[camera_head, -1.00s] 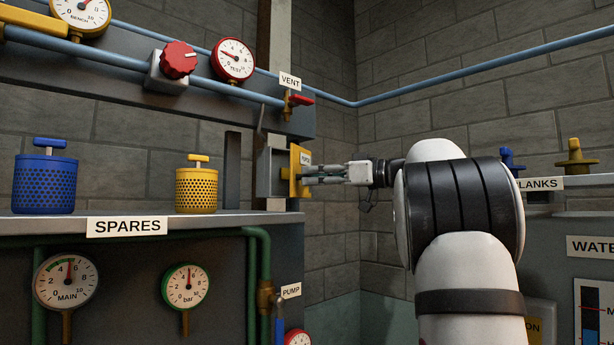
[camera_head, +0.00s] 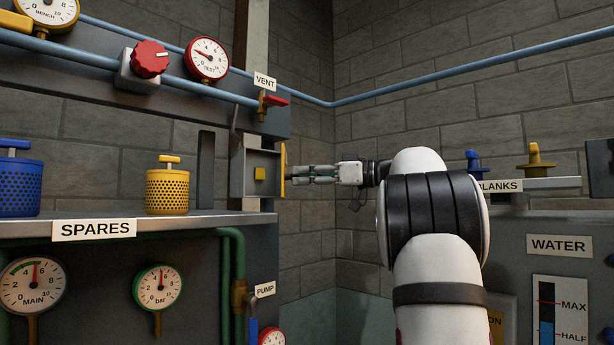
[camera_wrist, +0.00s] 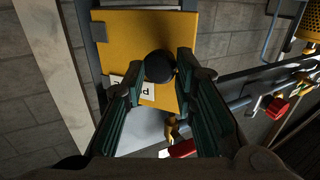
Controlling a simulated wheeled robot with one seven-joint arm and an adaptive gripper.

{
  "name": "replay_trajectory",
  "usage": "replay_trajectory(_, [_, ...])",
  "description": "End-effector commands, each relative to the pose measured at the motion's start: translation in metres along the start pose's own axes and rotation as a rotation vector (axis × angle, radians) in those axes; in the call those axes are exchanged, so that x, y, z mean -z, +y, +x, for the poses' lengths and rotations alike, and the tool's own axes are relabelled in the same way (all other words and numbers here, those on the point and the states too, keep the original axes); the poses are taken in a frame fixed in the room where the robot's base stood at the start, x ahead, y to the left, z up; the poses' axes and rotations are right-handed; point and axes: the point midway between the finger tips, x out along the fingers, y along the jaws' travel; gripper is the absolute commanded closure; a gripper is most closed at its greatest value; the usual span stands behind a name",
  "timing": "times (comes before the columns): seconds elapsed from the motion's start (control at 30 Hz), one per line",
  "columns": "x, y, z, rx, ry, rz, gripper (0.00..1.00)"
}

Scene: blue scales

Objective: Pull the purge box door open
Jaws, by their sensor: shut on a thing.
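The purge box (camera_head: 239,165) is a grey open-fronted box on the wall at the right end of the shelf. Its yellow door (camera_head: 282,172) stands swung out and shows almost edge-on in the head view. A small yellow block (camera_head: 260,173) shows inside the box. In the wrist view the door's flat face (camera_wrist: 125,38) carries a round black knob (camera_wrist: 159,66) and a partly hidden white label (camera_wrist: 147,90). My gripper (camera_head: 291,173) reaches in from the right. In the wrist view its fingertips (camera_wrist: 158,74) are shut on the knob.
A red-handled vent valve (camera_head: 267,103) sits just above the box. A yellow perforated canister (camera_head: 167,192) and a blue one (camera_head: 20,190) stand on the spares shelf (camera_head: 200,221) to the left. Bare brick wall lies behind my gripper.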

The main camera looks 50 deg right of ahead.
Motion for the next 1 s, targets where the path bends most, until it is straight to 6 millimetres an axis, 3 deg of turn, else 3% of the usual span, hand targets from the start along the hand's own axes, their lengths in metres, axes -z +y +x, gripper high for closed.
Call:
replay_trajectory(0.1, [0.002, 0.008, 0.003, -0.026, 0.016, 0.001, 1.0])
replay_trajectory(0.13, [0.002, 0.008, 0.003, -0.026, 0.016, 0.001, 0.7])
replay_trajectory(0.2, [0.002, 0.008, 0.003, -0.026, 0.016, 0.001, 0.54])
replay_trajectory(0.23, [0.002, 0.008, 0.003, -0.026, 0.015, 0.001, 0.52])
replay_trajectory(0.77, [0.001, 0.007, 0.002, -0.027, 0.009, 0.001, 0.52])
replay_trajectory(1.0, [0.001, -0.01, 0.018, -0.022, 0.009, 0.0, 0.52])
